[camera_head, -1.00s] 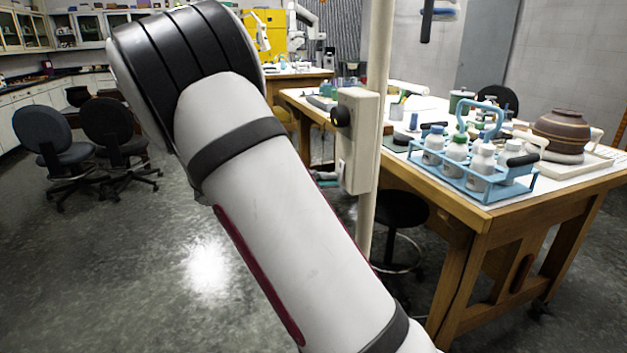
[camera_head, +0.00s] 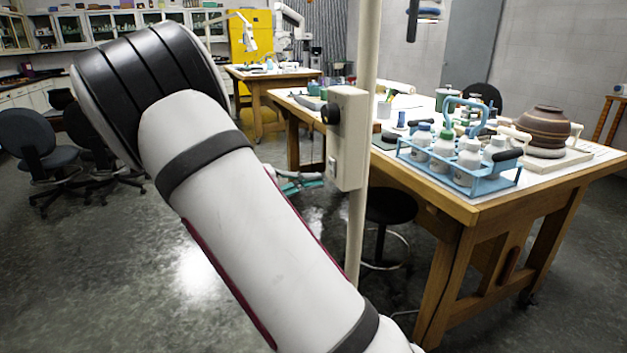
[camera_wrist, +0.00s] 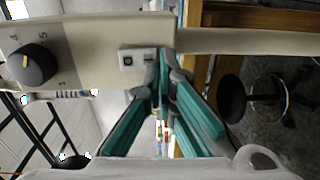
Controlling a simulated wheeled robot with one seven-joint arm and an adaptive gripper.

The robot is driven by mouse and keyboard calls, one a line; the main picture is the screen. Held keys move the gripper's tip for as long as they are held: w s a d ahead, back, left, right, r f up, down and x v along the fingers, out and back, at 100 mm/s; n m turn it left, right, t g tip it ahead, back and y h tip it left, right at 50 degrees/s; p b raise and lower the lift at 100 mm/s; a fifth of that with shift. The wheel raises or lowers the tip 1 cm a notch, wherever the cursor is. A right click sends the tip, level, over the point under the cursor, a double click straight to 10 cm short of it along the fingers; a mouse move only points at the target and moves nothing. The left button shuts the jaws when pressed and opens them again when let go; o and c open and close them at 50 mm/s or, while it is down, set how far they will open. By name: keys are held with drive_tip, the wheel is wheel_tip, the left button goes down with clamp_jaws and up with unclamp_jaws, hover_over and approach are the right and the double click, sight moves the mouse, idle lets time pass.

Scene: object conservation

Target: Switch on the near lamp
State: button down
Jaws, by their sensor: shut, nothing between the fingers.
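The near lamp shows as a pale post (camera_head: 362,60) carrying a beige control box (camera_head: 349,130). In the head view the box has a dark round knob (camera_head: 331,113) and a small switch (camera_head: 332,168) low on its side. The wrist view shows the box (camera_wrist: 95,45) lying sideways, with the numbered knob (camera_wrist: 33,65) at left and the square switch plate (camera_wrist: 138,57) near its end. My gripper (camera_wrist: 163,62) is shut and empty, its teal fingertips just right of the switch plate; contact cannot be told. The lamp's head is out of view.
A wooden table (camera_head: 465,208) stands right of the post, with a blue bottle carrier (camera_head: 470,180) and a brown pot (camera_head: 545,130) on it. A dark stool (camera_head: 388,208) is behind the post. Chairs (camera_head: 35,145) stand at left; open floor lies between.

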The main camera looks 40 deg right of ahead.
drive_tip(key=f+v, duration=0.2)
drive_tip(key=v, duration=0.9)
drive_tip(key=shift+a, duration=0.2)
drive_tip(key=shift+r, duration=0.1)
drive_tip(key=s+d+r+y+p, duration=0.2)
drive_tip(key=s+y, duration=0.3)
drive_tip(key=s, duration=0.2)
drive_tip(key=s+a+r+n+t+y+p, duration=0.1)
drive_tip(key=s+a+r+t+y+p, duration=0.1)
drive_tip(key=s, duration=0.6)
drive_tip(key=s+a+r+n+t+y+p, duration=0.1)
drive_tip(key=s+a+r+t+y, duration=0.3)
drive_tip(key=s, duration=0.5)
drive_tip(key=s+a+r+n+t+y+p, duration=0.1)
drive_tip(key=s+a+r+t+y+p, duration=0.2)
drive_tip(key=s+a+y, duration=0.2)
drive_tip(key=s+a, duration=0.3)
drive_tip(key=shift+s+y, duration=0.35)
drive_tip(key=shift+y, duration=0.05)
